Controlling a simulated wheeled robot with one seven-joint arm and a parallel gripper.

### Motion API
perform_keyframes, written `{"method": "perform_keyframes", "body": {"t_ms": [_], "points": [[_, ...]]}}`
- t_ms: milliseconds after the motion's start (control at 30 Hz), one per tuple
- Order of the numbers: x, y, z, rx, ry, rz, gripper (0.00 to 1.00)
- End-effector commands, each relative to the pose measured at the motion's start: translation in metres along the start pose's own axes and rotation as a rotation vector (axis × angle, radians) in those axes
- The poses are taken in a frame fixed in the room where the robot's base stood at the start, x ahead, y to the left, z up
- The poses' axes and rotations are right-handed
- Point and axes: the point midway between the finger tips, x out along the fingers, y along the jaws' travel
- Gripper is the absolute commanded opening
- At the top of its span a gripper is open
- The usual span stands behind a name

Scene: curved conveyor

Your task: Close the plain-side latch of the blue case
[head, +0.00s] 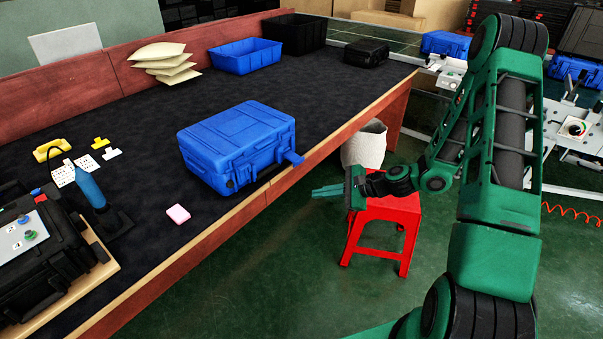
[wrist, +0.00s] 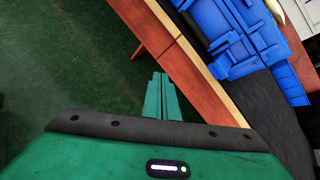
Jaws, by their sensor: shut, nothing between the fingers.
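The blue case (head: 237,145) lies closed near the front edge of the dark table top. One blue latch (head: 293,158) juts outward from its front side near the right corner, standing open. A dark round spot shows low on the front near the left corner; I cannot tell the state of the latch there. The case also shows in the wrist view (wrist: 235,40), cut by the top edge. My gripper (head: 314,192) is shut and empty, off the table's front edge, to the right of and below the case, apart from it. Its green fingers lie together in the wrist view (wrist: 158,78).
The table's wooden front edge (head: 335,125) runs between my gripper and the case. A red stool (head: 384,215) and pale bin (head: 364,145) stand on the floor nearby.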

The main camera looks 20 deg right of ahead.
Motion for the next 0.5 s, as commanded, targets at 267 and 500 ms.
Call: {"method": "perform_keyframes", "body": {"t_ms": [267, 500], "points": [[0.027, -0.027, -0.027, 0.443, -0.142, -0.248, 0.0], [0.03, -0.04, -0.045, 0.654, -0.207, -0.362, 0.0]]}}
